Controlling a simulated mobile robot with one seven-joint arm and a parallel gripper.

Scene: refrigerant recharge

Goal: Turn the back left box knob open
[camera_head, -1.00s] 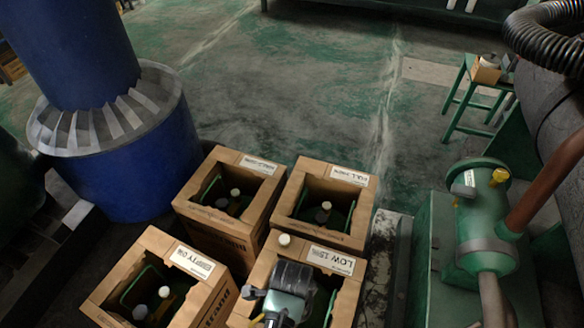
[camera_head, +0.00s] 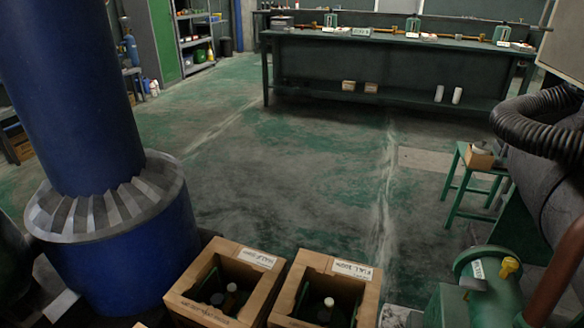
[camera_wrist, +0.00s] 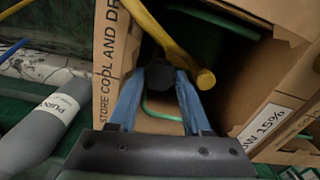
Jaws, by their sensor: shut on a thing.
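The back left box (camera_head: 215,310) is an open brown carton with a white label, low in the head view. A yellow hose (camera_wrist: 170,40) runs close beside the knob. My gripper is outside the head view.
The back right box (camera_head: 345,309) stands close beside the back left one. A wide blue column (camera_head: 120,260) is at left, and green machinery (camera_head: 490,300) at right. In the wrist view, a grey labelled cylinder (camera_wrist: 40,125) lies left of the carton. Open floor lies beyond the boxes.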

